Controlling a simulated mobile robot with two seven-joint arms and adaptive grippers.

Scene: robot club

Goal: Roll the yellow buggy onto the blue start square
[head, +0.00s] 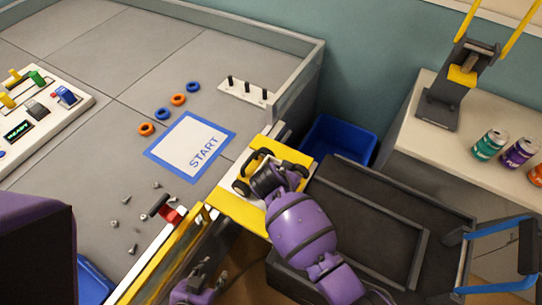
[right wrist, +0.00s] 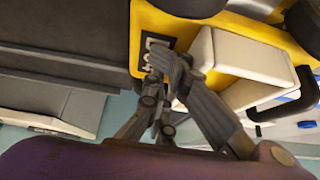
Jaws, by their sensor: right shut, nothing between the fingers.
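The blue start square (head: 161,156), white inside and marked START, lies bare on the grey table, up and left of the buggy. My right gripper (right wrist: 160,68) is shut and empty, its fingertips close against the plate; contact is unclear. My left gripper (head: 198,272) is low in the head view, away from the buggy; its opening is unclear.
Orange and blue rings (head: 178,99) lie beyond the square, near a white peg board (head: 247,91). Loose screws and a red-handled tool (head: 163,208) lie below the square. A blue bin (head: 338,140) and a dark cart (head: 375,215) stand right of the table.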

